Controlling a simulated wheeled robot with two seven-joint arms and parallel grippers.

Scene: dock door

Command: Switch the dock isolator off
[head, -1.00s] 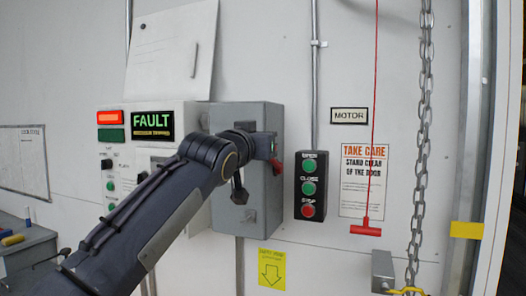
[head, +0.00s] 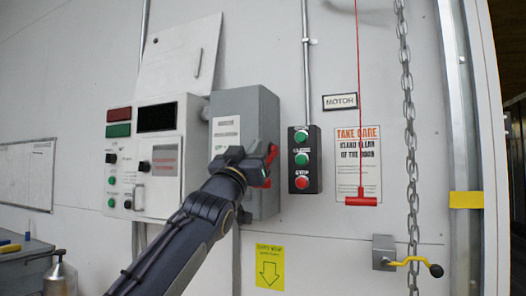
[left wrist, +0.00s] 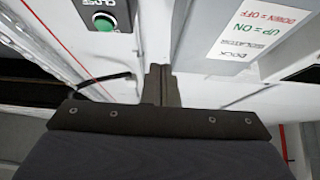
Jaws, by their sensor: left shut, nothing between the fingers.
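The dock isolator is a grey box (head: 262,115) on the wall with a white label on its front. The label (left wrist: 245,30) reads up = on, down = off, upside down in the left wrist view. Red lever parts (head: 272,153) show at the box's right side, above and below my left gripper (head: 262,166). The gripper partly hides the lever, so I cannot tell which way it points. My left gripper is shut and empty at the box's lower front; its fingers (left wrist: 161,85) show in the left wrist view. My right gripper is not in view.
The control panel (head: 190,127) at left has a dark display (head: 157,117) and an unlit red lamp (head: 118,114). A push-button box (head: 304,160), red pull cord (head: 361,200), chain (head: 409,140) and yellow-handled crank (head: 410,262) are to the right.

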